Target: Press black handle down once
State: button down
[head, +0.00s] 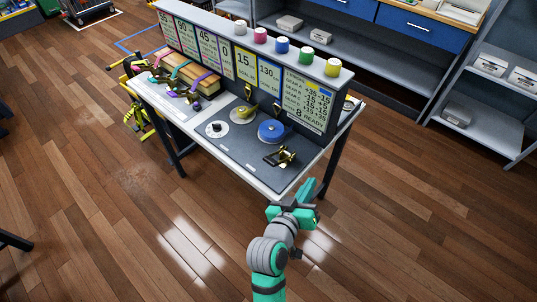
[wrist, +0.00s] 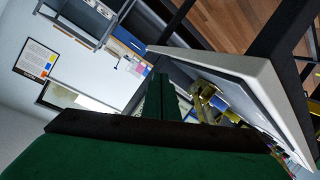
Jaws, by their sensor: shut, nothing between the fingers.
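A brass ratchet buckle with a dark handle (head: 281,156) stands on the grey panel near the right front corner of the bench. It also shows in the wrist view as a brass-coloured piece (wrist: 207,102), partly hidden; its handle is hard to make out there. My gripper (head: 314,187) is shut and empty, in front of the bench's right front corner, apart from the ratchet. In the wrist view the green fingers (wrist: 162,97) are together, with the bench edge beyond them.
Shelves (head: 493,108) stand at the right; the floor in front is clear.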

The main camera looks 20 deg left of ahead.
jog(key=w+a+r+m+g+h, duration=0.1)
jog(key=w+a+r+m, duration=0.15)
jog(key=r, duration=0.25)
jog(key=w+a+r+m+g+h, duration=0.1)
jog(key=a+r+m, duration=0.15)
jog(key=r, duration=0.25)
jog(key=s+a+r+m+g, duration=0.1)
jog(key=s+a+r+g, duration=0.1)
jog(key=a, duration=0.3)
jog(key=s+a+r+m+g+y, duration=0.1)
jog(key=s+a+r+m, duration=0.1)
jog(key=s+a+r, duration=0.1)
jog(key=shift+s+a+r+g, duration=0.4)
jog(key=shift+s+a, duration=0.2)
jog(key=shift+a, duration=0.55)
jog(key=shift+w, duration=0.15)
send_over(268, 161)
jog(key=w, duration=0.2)
jog(key=f, duration=0.6)
jog(key=shift+s+d+f, duration=0.25)
jog(key=shift+f, duration=0.05)
jog(key=f, duration=0.1)
jog(key=s+f, duration=0.1)
jog(key=shift+a+f, duration=0.2)
jog(key=shift+f, duration=0.15)
jog(key=shift+s+f, duration=0.3)
jog(key=shift+f, duration=0.25)
